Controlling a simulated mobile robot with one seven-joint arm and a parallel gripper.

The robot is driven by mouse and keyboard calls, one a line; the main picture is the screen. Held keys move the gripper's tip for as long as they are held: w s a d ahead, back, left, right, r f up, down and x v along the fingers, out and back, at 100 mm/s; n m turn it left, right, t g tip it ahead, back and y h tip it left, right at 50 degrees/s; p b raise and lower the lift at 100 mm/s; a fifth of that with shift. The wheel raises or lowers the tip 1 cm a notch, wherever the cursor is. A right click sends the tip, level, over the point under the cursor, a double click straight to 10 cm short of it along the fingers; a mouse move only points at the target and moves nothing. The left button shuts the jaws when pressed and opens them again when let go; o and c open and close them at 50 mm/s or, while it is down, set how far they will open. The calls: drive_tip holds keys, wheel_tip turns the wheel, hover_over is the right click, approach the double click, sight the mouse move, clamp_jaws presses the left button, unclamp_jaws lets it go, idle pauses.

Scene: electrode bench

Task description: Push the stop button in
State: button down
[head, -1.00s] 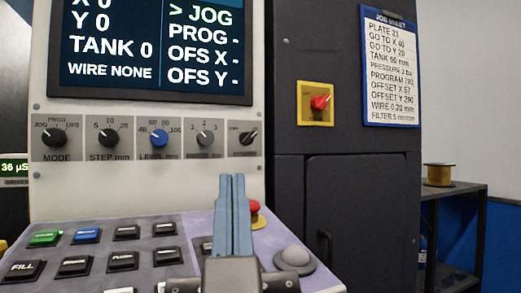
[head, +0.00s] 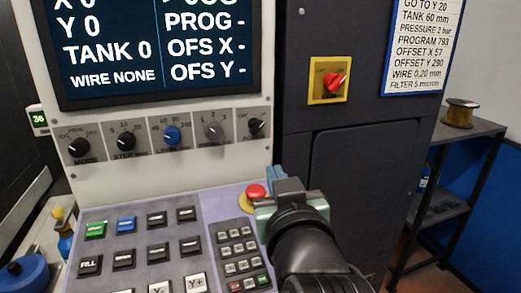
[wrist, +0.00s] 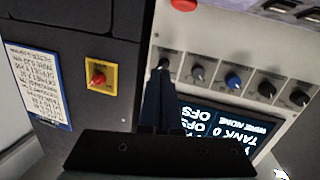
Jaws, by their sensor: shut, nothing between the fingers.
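The stop button is a red mushroom cap (head: 256,191) on a yellow base, at the right of the sloping control panel (head: 215,212). Its base is partly hidden by my gripper (head: 279,174). My gripper is shut and empty, with blue fingers seen short and from behind, just right of the cap in the head view. I cannot tell whether they touch. In the wrist view, which is upside down, the red cap (wrist: 184,4) is cut by the top edge, and my shut fingers (wrist: 160,75) point toward the knob row, apart from the cap.
A keypad (head: 238,250) and several keys lie left of my arm. A row of knobs (head: 171,136) and a screen (head: 150,45) stand behind. A red rotary switch (head: 335,81) on a yellow plate is on the dark cabinet. A shelf (head: 470,130) stands at right.

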drive_tip(key=r+g+p, duration=0.1)
drive_tip(key=g+p, duration=0.1)
drive_tip(key=p, duration=0.3)
drive_tip(key=r+n+g+y+p, duration=0.1)
drive_tip(key=g+p, duration=0.1)
drive_tip(key=p, duration=0.4)
drive_tip(key=s+r+g+p, duration=0.1)
drive_tip(key=g+p, duration=0.1)
drive_tip(key=p, duration=0.4)
drive_tip(key=shift+s+d+y, duration=0.1)
drive_tip(key=shift+d+y, duration=0.05)
drive_tip(key=shift+y, duration=0.25)
drive_tip(key=p, duration=0.2)
approach(254, 185)
drive_tip(key=w+a+r, duration=0.1)
drive_tip(key=w, duration=0.2)
drive_tip(key=f, duration=0.1)
drive_tip(key=w+f+p, duration=0.1)
drive_tip(key=f, duration=0.1)
drive_tip(key=shift+w+a, duration=0.2)
drive_tip(key=shift+a, duration=0.05)
drive_tip(key=shift+w+f, duration=0.1)
drive_tip(key=shift+f, duration=0.4)
